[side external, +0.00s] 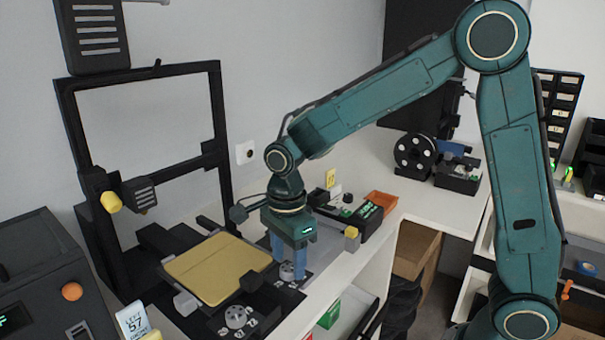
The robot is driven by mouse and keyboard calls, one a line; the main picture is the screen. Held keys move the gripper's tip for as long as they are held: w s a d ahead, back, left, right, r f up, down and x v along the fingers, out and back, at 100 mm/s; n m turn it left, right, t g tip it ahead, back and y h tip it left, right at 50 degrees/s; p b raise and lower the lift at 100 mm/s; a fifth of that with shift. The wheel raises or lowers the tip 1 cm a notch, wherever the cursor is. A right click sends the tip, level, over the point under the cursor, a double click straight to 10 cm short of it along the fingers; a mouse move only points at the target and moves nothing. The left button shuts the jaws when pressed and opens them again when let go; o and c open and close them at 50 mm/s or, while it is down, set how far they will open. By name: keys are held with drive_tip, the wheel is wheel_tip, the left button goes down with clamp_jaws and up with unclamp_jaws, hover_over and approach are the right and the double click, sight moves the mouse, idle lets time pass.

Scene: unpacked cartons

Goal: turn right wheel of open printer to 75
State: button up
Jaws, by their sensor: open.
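The open printer (218,100) has a black upright frame, with a yellow bed plate (215,268) low at its front. A round grey wheel with marks around it (236,316) sits at the printer's front corner. A second, smaller-looking grey wheel (287,271) sits to the right of the bed. My gripper (288,268) points down with its blue fingers open, one on each side of this second wheel. The fingers partly hide it, and I cannot tell whether they touch it. The wheel's marks and setting are not readable here.
A white card reading LEFT 57 (132,322) stands at the front left, its lower line unclear. A dark machine with an orange knob (45,285) is at far left. A black box with green displays (352,215) and an orange tray (381,202) stand behind my gripper.

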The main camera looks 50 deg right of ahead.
drive_tip(key=shift+f, duration=0.8)
drive_tip(key=c, duration=1)
drive_tip(key=shift+n, duration=0.3)
drive_tip(key=n, duration=0.5)
drive_tip(key=shift+n, duration=0.3)
drive_tip(key=n, duration=0.5)
drive_tip(key=shift+n, duration=0.4)
